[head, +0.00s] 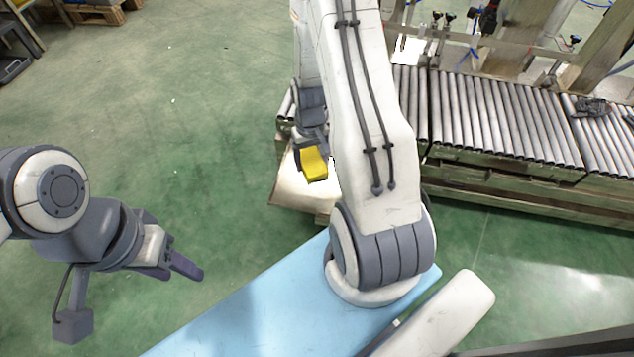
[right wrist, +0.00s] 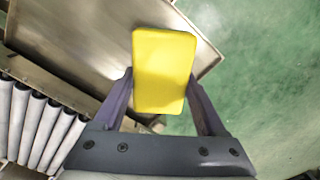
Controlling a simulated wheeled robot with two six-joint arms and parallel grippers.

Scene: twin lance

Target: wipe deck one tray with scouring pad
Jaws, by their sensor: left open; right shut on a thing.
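The scouring pad is a yellow block (head: 313,163) that also shows large in the right wrist view (right wrist: 163,72). My right gripper (head: 311,150) is shut on it, with one finger on each side in the right wrist view (right wrist: 163,92). A brownish metal tray with a raised rim (right wrist: 85,48) lies beyond the pad in the right wrist view. In the head view the tray (head: 290,190) is partly hidden by the pad and my right arm. I cannot tell whether the pad touches it. My left gripper (head: 178,271) is open and empty over the floor at left.
A roller conveyor (head: 500,115) runs along the right back of the head view, and its rollers (right wrist: 35,120) show at the lower left of the right wrist view. Pallets (head: 100,14) stand at the far upper left. The green floor (head: 170,110) is clear in the middle left.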

